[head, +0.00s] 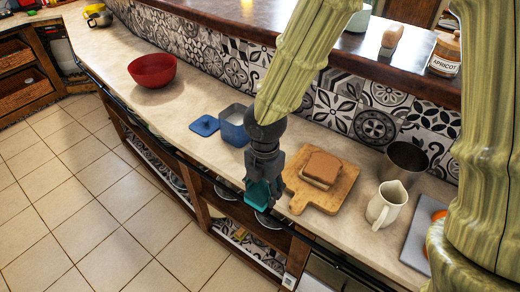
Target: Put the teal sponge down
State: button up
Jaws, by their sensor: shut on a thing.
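My gripper (257,183) hangs from my arm near the front edge of the counter, in the middle of the head view. It is shut on the teal sponge (258,196), which shows at and below the fingertips. The sponge appears to be held in the air at about the counter's front edge. Its exact height cannot be told. Part of the sponge is hidden by the fingers.
A wooden board (337,192) with bread (320,168) lies right of my gripper. A blue container (235,125) and its blue lid (204,125) are behind left. A white jug (386,205) and metal pot (405,160) stand right. Counter (185,105) left of the lid is clear; a red bowl (152,70) stands farther left.

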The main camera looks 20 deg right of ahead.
jog(key=w, duration=0.1)
jog(key=w+d+p, duration=0.1)
jog(key=w, duration=0.1)
jog(key=w+d+r, duration=0.1)
jog(key=shift+w+d+p, duration=0.25)
jog(key=shift+p, duration=0.15)
jog(key=w, duration=0.2)
jog(key=w+d+f+p, duration=0.1)
jog(key=w, duration=0.2)
jog(key=w+f, duration=0.1)
jog(key=w, duration=0.1)
jog(key=shift+w+d+p, duration=0.3)
jog(key=shift+w+d, duration=0.05)
jog(key=shift+d, duration=0.05)
jog(key=shift+w+d+r, duration=0.2)
jog(key=shift+w, duration=0.05)
jog(key=shift+w+f, duration=0.25)
jog(key=shift+w, duration=0.4)
jog(key=shift+w+d+f+p, duration=0.1)
jog(key=shift+w+f+p, duration=0.05)
jog(key=shift+f+p, duration=0.15)
jog(key=shift+s+f+p, duration=0.2)
jog(key=shift+f+p, duration=0.3)
jog(key=shift+f, duration=0.7)
jog(key=shift+w+f, duration=0.15)
jog(key=shift+f, duration=0.15)
